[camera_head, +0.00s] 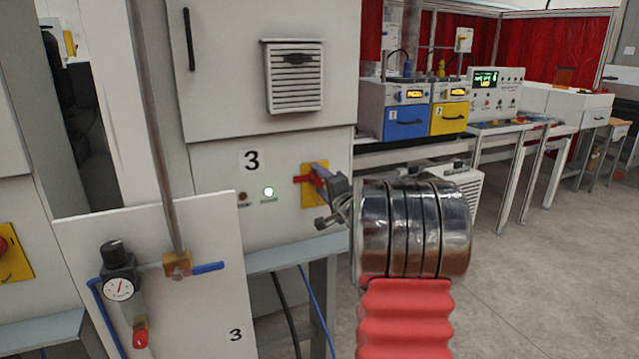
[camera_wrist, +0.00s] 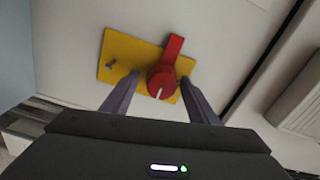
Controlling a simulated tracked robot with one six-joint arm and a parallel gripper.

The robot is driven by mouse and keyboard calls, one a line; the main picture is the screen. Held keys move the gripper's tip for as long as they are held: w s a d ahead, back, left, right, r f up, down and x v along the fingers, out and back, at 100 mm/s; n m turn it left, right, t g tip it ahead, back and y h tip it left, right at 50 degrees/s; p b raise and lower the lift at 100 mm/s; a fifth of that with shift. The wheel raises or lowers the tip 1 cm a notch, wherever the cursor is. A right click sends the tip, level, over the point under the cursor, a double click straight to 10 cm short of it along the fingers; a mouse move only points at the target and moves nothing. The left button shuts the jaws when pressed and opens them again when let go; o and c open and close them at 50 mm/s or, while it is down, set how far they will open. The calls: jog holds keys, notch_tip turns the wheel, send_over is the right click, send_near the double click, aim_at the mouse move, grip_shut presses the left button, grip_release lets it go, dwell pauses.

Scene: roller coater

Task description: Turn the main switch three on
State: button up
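In the head view the bar points left. My gripper (camera_head: 318,195) is at the switch, partly covering it. In the wrist view my gripper (camera_wrist: 160,78) is open, one finger each side of the knob, with gaps showing. Whether the fingertips touch the plate is unclear.
A white panel with a pressure gauge (camera_head: 118,287) and a blue-handled valve (camera_head: 208,267) stands at front left. Blue (camera_head: 405,122) and yellow (camera_head: 450,117) units stand behind right. Floor at right is open.

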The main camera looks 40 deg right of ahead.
jog(key=v, duration=1.4)
jog(key=shift+w, duration=0.1)
dwell(0.6)
